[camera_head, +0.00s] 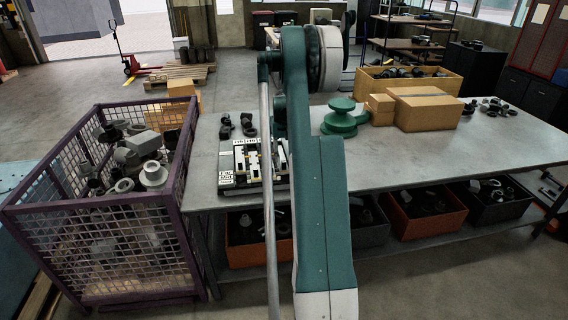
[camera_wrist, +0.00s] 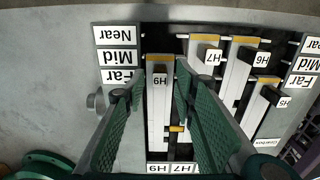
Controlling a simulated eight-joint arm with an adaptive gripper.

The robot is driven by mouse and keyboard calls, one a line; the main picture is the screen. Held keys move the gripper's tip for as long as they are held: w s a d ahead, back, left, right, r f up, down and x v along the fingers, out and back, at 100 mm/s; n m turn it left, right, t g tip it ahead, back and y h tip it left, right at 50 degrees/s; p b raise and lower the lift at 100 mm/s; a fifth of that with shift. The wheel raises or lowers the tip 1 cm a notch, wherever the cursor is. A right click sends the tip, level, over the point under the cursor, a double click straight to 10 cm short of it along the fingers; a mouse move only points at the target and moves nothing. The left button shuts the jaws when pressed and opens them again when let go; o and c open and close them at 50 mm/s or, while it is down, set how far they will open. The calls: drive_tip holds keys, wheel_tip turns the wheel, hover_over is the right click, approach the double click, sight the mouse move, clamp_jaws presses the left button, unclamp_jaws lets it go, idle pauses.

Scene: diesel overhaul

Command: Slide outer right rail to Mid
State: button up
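The gearbox board (camera_wrist: 260,128) has white rails with yellow ends on a dark recess. Its lettering is upside down in the wrist view. The rail tagged H9 (camera_wrist: 158,110) is outermost on the picture's left, the right side when the labels are read upright. Its yellow end is about level with the Mid label (camera_wrist: 117,58). Other rails are tagged H7 (camera_wrist: 207,55) and H5 (camera_wrist: 265,98), among others. My gripper (camera_wrist: 159,84) is open, with green fingers on either side of the H9 rail. Contact is unclear. In the head view the board (camera_head: 227,163) is partly hidden by my arm, as is my gripper.
The board lies on a grey workbench (camera_head: 450,144). Cardboard boxes (camera_head: 428,108) and a green round part (camera_head: 342,122) stand to its right. A purple mesh crate (camera_head: 100,204) of metal parts stands left. Small dark parts (camera_head: 226,121) lie behind the board.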

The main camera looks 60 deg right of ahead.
wheel_tip(320, 180, up, 9)
idle(0.5)
drive_tip(key=shift+a+r, duration=0.1)
idle(0.5)
